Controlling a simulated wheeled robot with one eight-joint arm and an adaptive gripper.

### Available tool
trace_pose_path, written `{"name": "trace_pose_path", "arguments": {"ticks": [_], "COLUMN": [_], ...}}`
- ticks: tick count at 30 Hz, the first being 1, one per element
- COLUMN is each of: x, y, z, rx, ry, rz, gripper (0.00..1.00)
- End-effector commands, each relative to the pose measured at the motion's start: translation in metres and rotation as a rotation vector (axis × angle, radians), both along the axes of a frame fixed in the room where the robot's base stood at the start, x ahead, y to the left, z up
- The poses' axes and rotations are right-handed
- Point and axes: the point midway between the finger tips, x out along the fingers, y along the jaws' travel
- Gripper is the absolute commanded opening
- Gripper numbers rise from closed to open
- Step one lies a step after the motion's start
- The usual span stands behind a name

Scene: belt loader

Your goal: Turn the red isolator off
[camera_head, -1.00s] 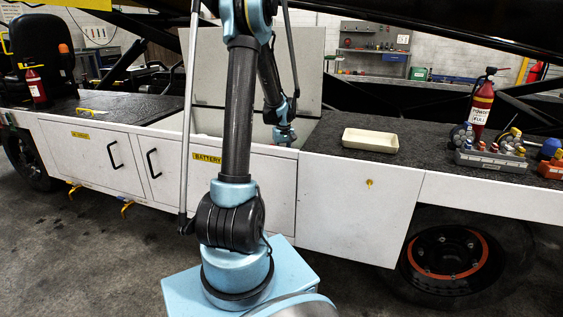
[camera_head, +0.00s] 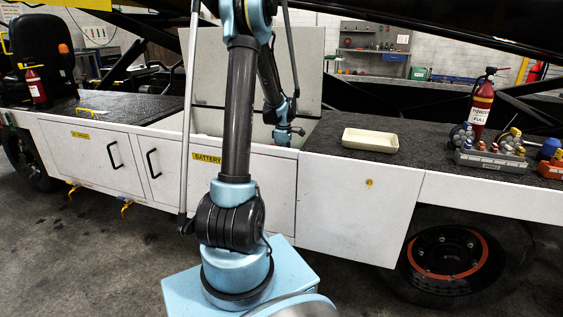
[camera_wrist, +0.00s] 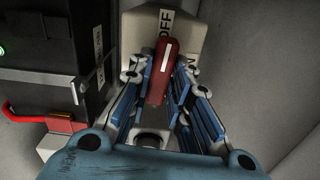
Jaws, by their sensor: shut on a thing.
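In the wrist view the red isolator handle (camera_wrist: 161,72) stands between the two fingers of my gripper (camera_wrist: 162,88), which is shut on it. The handle carries a white stripe and tilts slightly in the picture. It sits in front of a beige isolator body (camera_wrist: 192,38) with an "OFF" label (camera_wrist: 165,18) at its top and a partly hidden label on its right. The handle's upper end lies just below the OFF label. In the head view my gripper (camera_head: 284,136) is inside the open battery compartment, and the isolator cannot be made out there.
A black box (camera_wrist: 45,60) with a green light and a red cable (camera_wrist: 25,115) stands left of the isolator. A grey wall is close on the right. In the head view, the raised lid (camera_head: 225,65) stands behind the compartment, and a cream tray (camera_head: 370,140) lies on the deck.

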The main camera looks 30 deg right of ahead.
Motion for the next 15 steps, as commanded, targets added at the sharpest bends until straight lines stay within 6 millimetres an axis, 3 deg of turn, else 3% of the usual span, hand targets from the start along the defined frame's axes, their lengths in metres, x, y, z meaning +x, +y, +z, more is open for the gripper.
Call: {"name": "trace_pose_path", "arguments": {"ticks": [15], "x": [0.0023], "y": [0.0011], "z": [0.0003], "rx": [0.002], "ry": [-0.004], "rz": [0.116], "gripper": [0.0]}}
